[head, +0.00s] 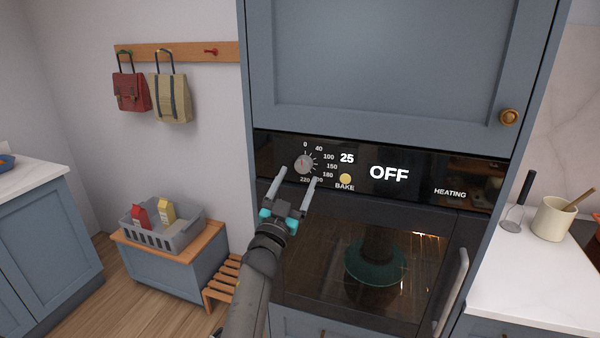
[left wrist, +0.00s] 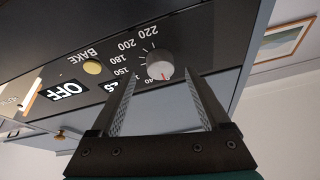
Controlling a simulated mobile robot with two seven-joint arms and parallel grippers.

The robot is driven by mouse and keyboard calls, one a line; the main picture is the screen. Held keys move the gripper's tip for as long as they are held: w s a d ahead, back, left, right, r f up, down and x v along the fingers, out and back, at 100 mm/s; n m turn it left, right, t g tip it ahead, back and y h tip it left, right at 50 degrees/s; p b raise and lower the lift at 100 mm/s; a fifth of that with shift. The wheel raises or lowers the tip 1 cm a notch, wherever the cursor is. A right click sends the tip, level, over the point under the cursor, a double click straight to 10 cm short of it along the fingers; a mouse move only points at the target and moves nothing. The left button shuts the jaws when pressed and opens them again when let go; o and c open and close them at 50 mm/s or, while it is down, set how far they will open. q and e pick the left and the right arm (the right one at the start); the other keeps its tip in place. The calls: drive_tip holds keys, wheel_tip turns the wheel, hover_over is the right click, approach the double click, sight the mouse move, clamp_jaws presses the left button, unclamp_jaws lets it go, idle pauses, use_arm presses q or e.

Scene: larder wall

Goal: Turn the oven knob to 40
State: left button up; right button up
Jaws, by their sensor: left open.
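The oven knob (head: 304,164) is a small grey dial on the black control panel, with a scale from 0 through 40 up to 220 around it. Its red mark points up, near the 0. In the left wrist view the knob (left wrist: 159,65) appears upside down, its red mark facing my fingers. My left gripper (head: 298,176) is open and empty, just in front of and below the knob. In the left wrist view the knob lies beyond and between the fingertips; I cannot tell whether they touch it. My right gripper is not in view.
The displays read 25 (head: 347,158) and OFF (head: 389,174). A yellow BAKE button (head: 345,179) sits right of the knob. The oven door (head: 330,225) is shut below, with a handle (head: 452,290) at its right. A grey basket (head: 180,238) stands on a low bench at left.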

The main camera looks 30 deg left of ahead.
sight(303, 165)
use_arm(q)
drive_tip(key=shift+x, duration=1.45)
drive_tip(key=shift+c, duration=0.2)
clamp_jaws()
drive_tip(key=shift+m, duration=0.3)
drive_tip(key=shift+a+m+h+p, duration=0.1)
drive_tip(key=shift+m+h+p, duration=0.15)
drive_tip(key=shift+m+h, duration=1.25)
drive_tip(key=shift+a+m+h+p, duration=0.2)
drive_tip(key=shift+m+h, duration=0.4)
drive_tip(key=shift+m, duration=1.7)
drive_tip(key=shift+o, duration=0.2)
unclamp_jaws()
